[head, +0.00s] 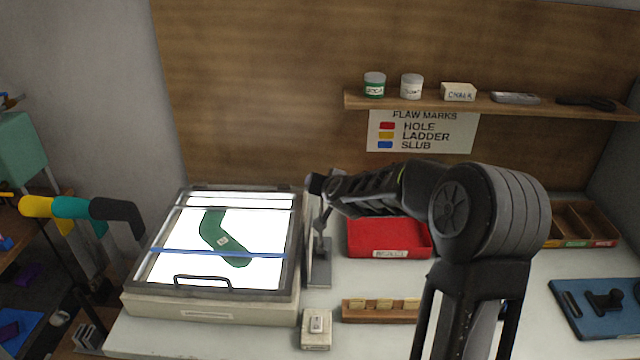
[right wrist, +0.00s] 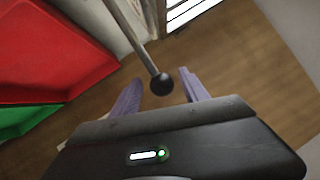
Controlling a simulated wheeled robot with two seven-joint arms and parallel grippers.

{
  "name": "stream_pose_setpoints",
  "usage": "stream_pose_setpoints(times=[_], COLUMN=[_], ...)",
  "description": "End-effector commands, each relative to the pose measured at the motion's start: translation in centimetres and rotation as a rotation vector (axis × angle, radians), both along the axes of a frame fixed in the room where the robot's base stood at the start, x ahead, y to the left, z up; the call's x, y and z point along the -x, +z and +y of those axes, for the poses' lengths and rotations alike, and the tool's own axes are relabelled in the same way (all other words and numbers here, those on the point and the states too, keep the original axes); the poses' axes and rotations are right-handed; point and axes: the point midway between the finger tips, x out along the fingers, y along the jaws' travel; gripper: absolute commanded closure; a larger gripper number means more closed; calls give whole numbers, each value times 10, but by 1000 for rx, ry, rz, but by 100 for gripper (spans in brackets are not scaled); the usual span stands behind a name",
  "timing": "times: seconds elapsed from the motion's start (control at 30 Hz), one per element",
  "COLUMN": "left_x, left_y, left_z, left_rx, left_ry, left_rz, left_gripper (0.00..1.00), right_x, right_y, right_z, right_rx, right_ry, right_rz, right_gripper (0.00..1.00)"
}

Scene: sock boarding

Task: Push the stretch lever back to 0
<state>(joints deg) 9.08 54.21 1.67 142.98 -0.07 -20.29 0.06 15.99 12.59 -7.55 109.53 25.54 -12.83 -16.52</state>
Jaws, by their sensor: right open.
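The stretch lever is a thin grey rod (right wrist: 130,30) with a dark ball knob (right wrist: 162,84) in the right wrist view. In the head view its rod (head: 324,222) rises from a grey bracket (head: 319,268) along the right side of the light box (head: 211,309), partly hidden by my right gripper. My right gripper (head: 317,184) is open at the top of the lever. In the wrist view its two purple fingers (right wrist: 160,78) stand on either side of the knob, with gaps showing. A green sock (head: 222,238) lies on the lit panel under the framed lid. My left gripper is not in view.
A red bin (head: 388,238) stands right of the lever. A wooden rack (head: 380,310) and small switch box (head: 316,329) are in front. A shelf (head: 540,106) with jars hangs on the back wall. A blue tray (head: 600,318) lies far right.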

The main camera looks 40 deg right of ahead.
Motion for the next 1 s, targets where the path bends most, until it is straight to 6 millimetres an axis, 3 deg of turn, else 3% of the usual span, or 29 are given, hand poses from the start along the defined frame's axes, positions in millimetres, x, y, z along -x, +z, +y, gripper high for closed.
stream_pose_setpoints(times=[0.1,0.3,1.0], left_x=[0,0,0], left_y=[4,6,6], left_z=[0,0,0], left_rx=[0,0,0], left_ry=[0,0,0], left_rz=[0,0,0], left_gripper=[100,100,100], right_x=[17,31,31], right_y=[12,18,17], right_z=[7,13,12], right_rx=[-1,-2,-2], right_ry=[-1,0,0], right_rz=[-2,1,1], right_gripper=[47,47,47])
